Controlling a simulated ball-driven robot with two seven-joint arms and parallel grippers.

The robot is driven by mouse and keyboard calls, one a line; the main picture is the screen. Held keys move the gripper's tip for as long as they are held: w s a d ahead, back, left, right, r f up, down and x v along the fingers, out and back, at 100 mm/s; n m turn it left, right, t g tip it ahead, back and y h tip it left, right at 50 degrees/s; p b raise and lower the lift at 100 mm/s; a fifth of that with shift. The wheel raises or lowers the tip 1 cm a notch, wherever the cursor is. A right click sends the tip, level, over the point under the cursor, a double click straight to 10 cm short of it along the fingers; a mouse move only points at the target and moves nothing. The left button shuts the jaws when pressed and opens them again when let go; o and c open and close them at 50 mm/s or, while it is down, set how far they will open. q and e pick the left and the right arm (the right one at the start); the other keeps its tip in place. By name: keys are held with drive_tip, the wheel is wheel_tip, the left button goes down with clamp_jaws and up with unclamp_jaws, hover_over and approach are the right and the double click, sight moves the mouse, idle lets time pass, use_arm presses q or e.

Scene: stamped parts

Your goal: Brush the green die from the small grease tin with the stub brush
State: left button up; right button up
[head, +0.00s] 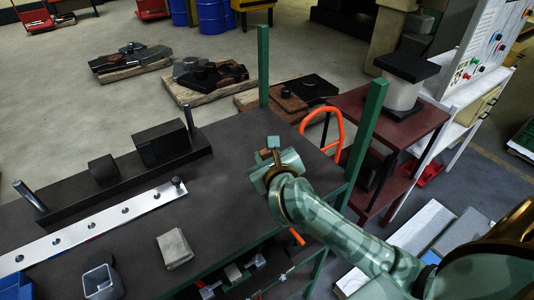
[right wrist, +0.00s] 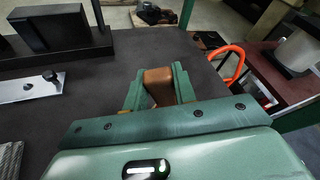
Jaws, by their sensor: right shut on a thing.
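My right gripper (head: 274,158) is over the right part of the dark table, seen from above in the head view. In the right wrist view its two green fingers (right wrist: 158,84) are shut on a brown, wood-coloured block-like piece (right wrist: 158,88), which may be the stub brush; no bristles show. A grey, open, square-mouthed cup (head: 101,282) stands at the table's near left, far from this gripper. I cannot tell whether it is the grease tin. I cannot make out a green die in either view. My left gripper is not in view.
A black die base (head: 70,203) with blocks and upright pins lies at the left. In front of it is a silver strip (head: 95,222) with holes. A grey pad (head: 174,249) and blue bin (head: 15,288) are nearer. A green post (head: 366,130) rises at the right edge. The table's middle is clear.

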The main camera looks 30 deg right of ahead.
drive_tip(key=shift+r+p, duration=3.05)
drive_tip(key=shift+r, duration=0.4)
drive_tip(key=shift+f, duration=0.1)
